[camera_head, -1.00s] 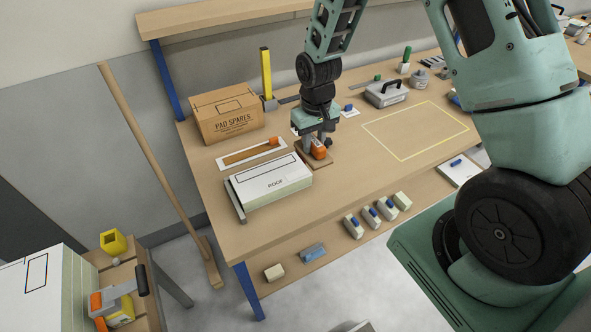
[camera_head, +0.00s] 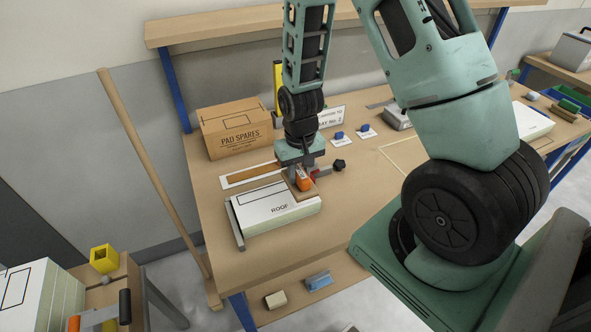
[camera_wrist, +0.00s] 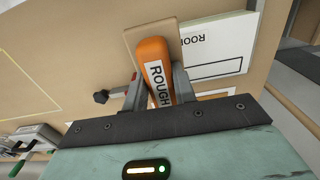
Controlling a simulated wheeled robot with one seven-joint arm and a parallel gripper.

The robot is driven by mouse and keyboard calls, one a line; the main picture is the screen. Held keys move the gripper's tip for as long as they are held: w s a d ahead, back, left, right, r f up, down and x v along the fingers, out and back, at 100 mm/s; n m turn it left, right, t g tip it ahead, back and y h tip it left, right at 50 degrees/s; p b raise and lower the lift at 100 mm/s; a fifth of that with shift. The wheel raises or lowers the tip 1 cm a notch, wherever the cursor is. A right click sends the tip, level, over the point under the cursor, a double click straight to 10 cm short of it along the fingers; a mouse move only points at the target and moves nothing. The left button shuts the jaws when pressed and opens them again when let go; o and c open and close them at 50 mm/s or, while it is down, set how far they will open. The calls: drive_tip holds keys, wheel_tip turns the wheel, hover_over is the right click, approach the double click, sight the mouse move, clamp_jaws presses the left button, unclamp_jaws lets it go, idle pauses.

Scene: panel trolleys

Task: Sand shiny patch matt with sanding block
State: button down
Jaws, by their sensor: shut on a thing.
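My gripper (camera_head: 302,178) is shut on the orange handle of a sanding block (camera_head: 303,185). In the wrist view the block (camera_wrist: 153,60) has a flat tan base, and its handle reads ROUGH. The block is at the back right corner of the white ROOF panel (camera_head: 285,209), its base overlapping the panel's edge in view. I cannot tell whether it touches the panel. I cannot make out a shiny patch.
A PAD SPARES box (camera_head: 237,130) stands behind the panel. A brown strip on a white card (camera_head: 248,174) lies between them. A black knob (camera_head: 339,165) is just right of my gripper. Blue pieces on cards (camera_head: 364,129) lie further back. The bench front right of the panel is clear.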

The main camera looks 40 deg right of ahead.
drive_tip(key=shift+f, duration=0.1)
drive_tip(key=shift+f+b, duration=2.25)
drive_tip(key=shift+f, duration=0.55)
drive_tip(key=shift+f, duration=0.25)
drive_tip(key=shift+f+b, duration=0.35)
drive_tip(key=shift+b, duration=0.1)
drive_tip(key=shift+s+d+r, duration=0.15)
drive_tip(key=shift+s+d, duration=0.1)
drive_tip(key=shift+d, duration=0.55)
drive_tip(key=shift+s+d+r, duration=0.1)
drive_tip(key=shift+s+d, duration=0.1)
drive_tip(key=shift+d, duration=0.55)
